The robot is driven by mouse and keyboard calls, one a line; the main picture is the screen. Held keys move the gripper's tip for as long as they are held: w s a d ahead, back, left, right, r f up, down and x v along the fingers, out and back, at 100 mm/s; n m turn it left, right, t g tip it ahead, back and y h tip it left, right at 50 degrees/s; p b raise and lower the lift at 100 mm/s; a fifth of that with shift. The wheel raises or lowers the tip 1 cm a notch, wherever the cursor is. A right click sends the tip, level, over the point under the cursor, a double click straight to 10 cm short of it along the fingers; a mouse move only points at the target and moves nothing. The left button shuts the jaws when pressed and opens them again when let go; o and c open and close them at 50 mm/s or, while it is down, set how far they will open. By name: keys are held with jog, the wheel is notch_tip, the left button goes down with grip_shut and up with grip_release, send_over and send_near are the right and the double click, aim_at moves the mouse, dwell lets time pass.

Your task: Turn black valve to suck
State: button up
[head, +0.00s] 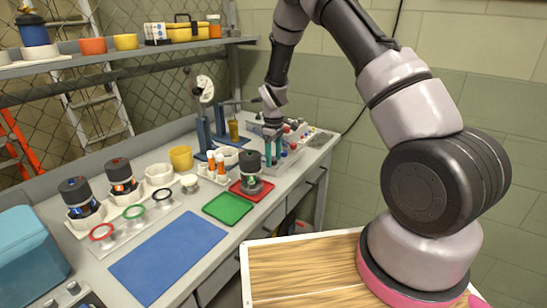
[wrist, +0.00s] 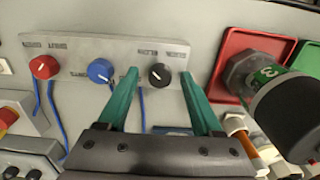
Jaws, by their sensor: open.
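The black valve (wrist: 159,76) is a round knob with a white pointer mark on a grey panel (wrist: 120,48) in the wrist view. The mark points to the upper left of that picture. Small labels sit above the knob on either side, too small and turned to read surely. My gripper (wrist: 158,73) is open, its teal fingers on the left and right of the black valve, with a gap on both sides. Whether the fingers are down at knob height I cannot tell. In the head view my gripper (head: 273,151) is over the bench's far right end.
A blue knob (wrist: 100,71) sits close left of the left finger, and a red knob (wrist: 43,67) farther left. A green tray (head: 228,208) and blue mat (head: 168,256) lie nearer on the bench.

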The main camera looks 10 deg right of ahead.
grip_shut()
jog(key=shift+m, duration=0.4)
jog(key=m, duration=0.3)
jog(key=shift+m, duration=0.4)
jog(key=m, duration=1.3)
jog(key=shift+m, duration=0.3)
